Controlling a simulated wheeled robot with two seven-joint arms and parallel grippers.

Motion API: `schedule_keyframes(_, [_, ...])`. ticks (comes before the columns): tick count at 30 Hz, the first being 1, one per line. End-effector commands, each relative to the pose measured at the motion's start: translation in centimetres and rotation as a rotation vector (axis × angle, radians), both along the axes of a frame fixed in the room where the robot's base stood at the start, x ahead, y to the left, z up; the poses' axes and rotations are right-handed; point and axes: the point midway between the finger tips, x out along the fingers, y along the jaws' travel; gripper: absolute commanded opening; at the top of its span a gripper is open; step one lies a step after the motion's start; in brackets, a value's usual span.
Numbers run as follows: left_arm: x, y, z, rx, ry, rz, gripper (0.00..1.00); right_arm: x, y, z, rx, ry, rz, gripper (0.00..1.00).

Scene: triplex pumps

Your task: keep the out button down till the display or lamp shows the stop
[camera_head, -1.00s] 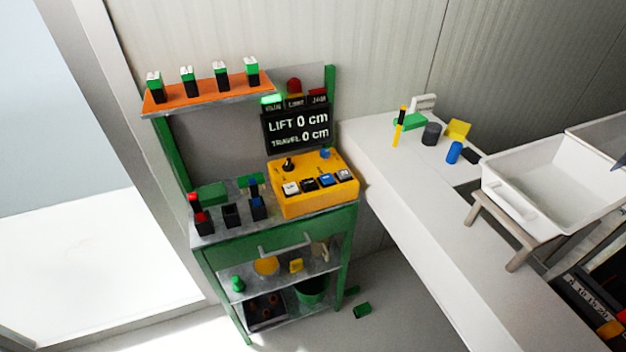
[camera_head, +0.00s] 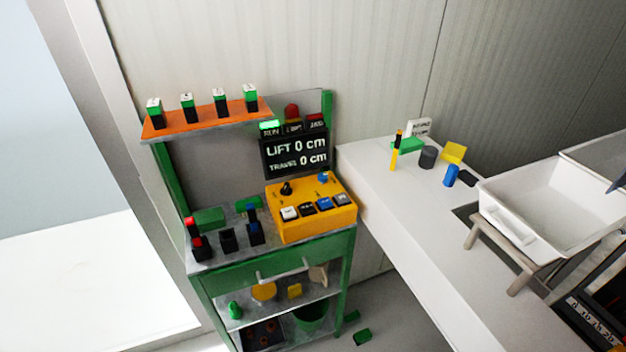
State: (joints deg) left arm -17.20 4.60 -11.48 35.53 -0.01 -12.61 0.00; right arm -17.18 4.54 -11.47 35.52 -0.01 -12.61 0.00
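A yellow control box (camera_head: 312,222) stands on the green cart's top, with a row of buttons along its sloped face: a white one (camera_head: 289,213), a black one (camera_head: 307,209), a blue one (camera_head: 324,204) and a grey one (camera_head: 341,199). Their labels are too small to read. Behind it a black display (camera_head: 296,153) reads LIFT 0 cm and TRAVEL 0 cm. Above it the green RUN lamp (camera_head: 269,127) is lit; the two lamp tiles beside it look dark red. Neither of my grippers is in view; nothing touches the buttons.
Red and blue handled devices stand left of the box on the green cart (camera_head: 280,252). An orange shelf (camera_head: 205,119) with several green-black items hangs above. A white bench (camera_head: 420,220) at right holds small objects and a white tub (camera_head: 535,215). Floor left is clear.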

Motion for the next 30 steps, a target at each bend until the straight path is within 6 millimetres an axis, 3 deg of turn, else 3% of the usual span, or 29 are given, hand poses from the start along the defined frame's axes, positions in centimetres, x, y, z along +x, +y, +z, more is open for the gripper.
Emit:
schedule_keyframes(2, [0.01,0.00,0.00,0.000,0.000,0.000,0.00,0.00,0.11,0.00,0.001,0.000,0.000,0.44])
schedule_keyframes(12, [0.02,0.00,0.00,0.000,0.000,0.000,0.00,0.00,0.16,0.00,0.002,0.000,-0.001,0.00])
schedule_keyframes(30, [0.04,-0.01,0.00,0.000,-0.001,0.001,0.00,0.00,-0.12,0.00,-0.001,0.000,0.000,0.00])
